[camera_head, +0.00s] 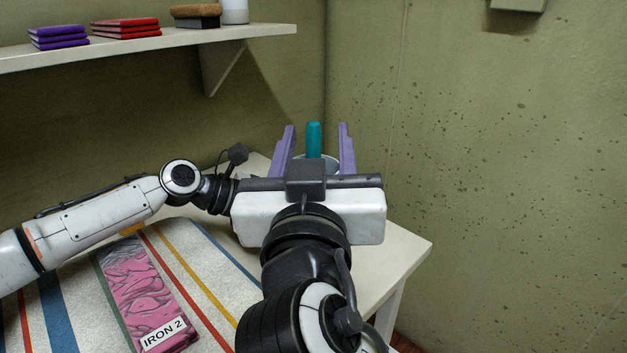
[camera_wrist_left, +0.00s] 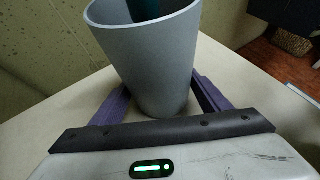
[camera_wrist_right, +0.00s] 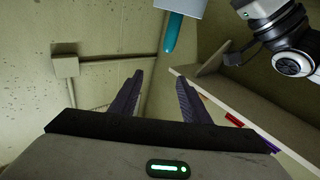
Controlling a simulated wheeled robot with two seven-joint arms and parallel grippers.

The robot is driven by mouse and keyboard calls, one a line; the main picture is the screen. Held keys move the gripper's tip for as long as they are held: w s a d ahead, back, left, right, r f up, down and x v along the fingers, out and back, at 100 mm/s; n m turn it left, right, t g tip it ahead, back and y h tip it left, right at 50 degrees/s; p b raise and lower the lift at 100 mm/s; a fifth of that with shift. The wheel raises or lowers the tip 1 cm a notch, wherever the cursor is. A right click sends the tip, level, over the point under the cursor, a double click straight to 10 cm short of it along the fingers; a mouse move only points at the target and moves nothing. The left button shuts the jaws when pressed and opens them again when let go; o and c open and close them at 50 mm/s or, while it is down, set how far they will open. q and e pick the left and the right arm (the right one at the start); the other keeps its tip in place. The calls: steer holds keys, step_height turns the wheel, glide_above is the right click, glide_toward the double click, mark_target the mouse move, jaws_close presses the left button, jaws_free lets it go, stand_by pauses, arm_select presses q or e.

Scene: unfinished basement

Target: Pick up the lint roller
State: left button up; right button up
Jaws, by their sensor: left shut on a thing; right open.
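A teal handle, seemingly the lint roller (camera_head: 314,138), stands upright out of a grey cup (camera_wrist_left: 158,55). The roller's lower part is hidden in the cup. It also shows in the right wrist view (camera_wrist_right: 173,36), where the picture is upside down. My left gripper (camera_wrist_left: 163,92) is shut on the cup, its purple fingers on either side; the head view hides these fingers behind my right gripper. My right gripper (camera_head: 318,130) is open and empty. In the head view the handle appears between its purple fingers, but the right wrist view shows it beyond the fingertips, apart from them.
A white table (camera_head: 405,247) carries a striped mat (camera_head: 215,262) with a pink patterned item labelled IRON 2 (camera_head: 147,285). A wall shelf (camera_head: 150,42) at upper left holds purple and red folded items, a brush and a white container. A speckled wall (camera_head: 500,170) stands at the right.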

mark_target(313, 140)
steer(key=shift+m+g, duration=0.5)
steer(key=shift+g, duration=0.2)
steer(key=w+f, duration=0.1)
steer(key=w, duration=0.1)
steer(key=w+f, duration=0.1)
steer(key=w, duration=0.1)
steer(key=w+f, duration=0.1)
steer(key=w, duration=0.1)
steer(key=shift+f, duration=0.25)
steer(key=shift+w+a+f, duration=0.1)
steer(key=shift+w+f, duration=0.05)
steer(key=shift+w, duration=0.85)
steer(key=shift+w+a+f, duration=0.1)
steer(key=shift+w, duration=0.85)
steer(key=shift+w+a+f, duration=0.1)
steer(key=shift+w+f, duration=0.05)
steer(key=shift+w, duration=0.85)
steer(key=shift+c, duration=0.3)
jaws_close()
